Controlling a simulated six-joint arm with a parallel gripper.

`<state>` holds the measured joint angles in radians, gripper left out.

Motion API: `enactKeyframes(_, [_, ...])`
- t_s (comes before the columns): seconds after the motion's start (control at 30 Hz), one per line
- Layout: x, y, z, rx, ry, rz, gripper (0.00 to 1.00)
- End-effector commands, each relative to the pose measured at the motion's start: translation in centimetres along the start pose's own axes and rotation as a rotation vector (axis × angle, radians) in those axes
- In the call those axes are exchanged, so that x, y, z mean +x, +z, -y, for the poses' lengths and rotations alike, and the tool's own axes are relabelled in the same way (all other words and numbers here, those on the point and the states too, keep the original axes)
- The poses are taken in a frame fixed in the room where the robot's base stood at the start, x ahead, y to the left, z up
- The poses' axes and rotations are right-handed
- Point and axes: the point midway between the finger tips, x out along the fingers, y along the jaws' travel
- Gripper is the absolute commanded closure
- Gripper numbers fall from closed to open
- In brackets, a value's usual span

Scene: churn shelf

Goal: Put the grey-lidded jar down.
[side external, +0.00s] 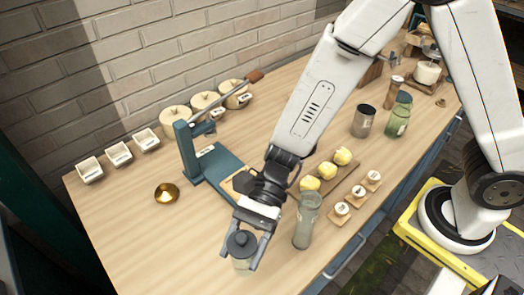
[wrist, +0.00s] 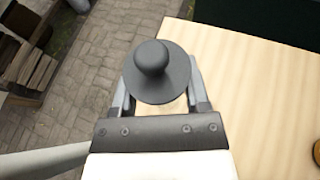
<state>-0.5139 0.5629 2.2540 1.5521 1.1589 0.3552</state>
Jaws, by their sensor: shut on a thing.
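The grey-lidded jar (side external: 242,249) is between the fingers of my gripper (side external: 245,254) at the near edge of the table in the side view. Its dark grey lid with a round knob (wrist: 160,73) fills the middle of the wrist view and hides most of the jar body. My gripper (wrist: 160,97) is shut on the jar, a finger on each side below the lid. The jar looks upright. I cannot tell whether its base touches the table.
A tall glass jar (side external: 307,220) stands just right of my gripper. Behind are a teal press (side external: 212,170), yellow lumps (side external: 310,183) on a board and small labelled blocks (side external: 342,209). A brass bowl (side external: 167,193) sits left. The table's front left is bare. Paving (wrist: 80,110) shows beyond the edge.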

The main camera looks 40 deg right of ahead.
Motion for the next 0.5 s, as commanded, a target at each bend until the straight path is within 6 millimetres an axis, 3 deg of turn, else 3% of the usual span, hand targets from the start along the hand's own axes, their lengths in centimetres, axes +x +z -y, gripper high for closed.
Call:
enactKeyframes(0.13, [1.1, -0.7, 2.1, 0.000, 0.001, 0.001, 1.00])
enactKeyframes(0.5, [3.6, -3.7, 4.8, 0.001, 0.001, 0.001, 1.00])
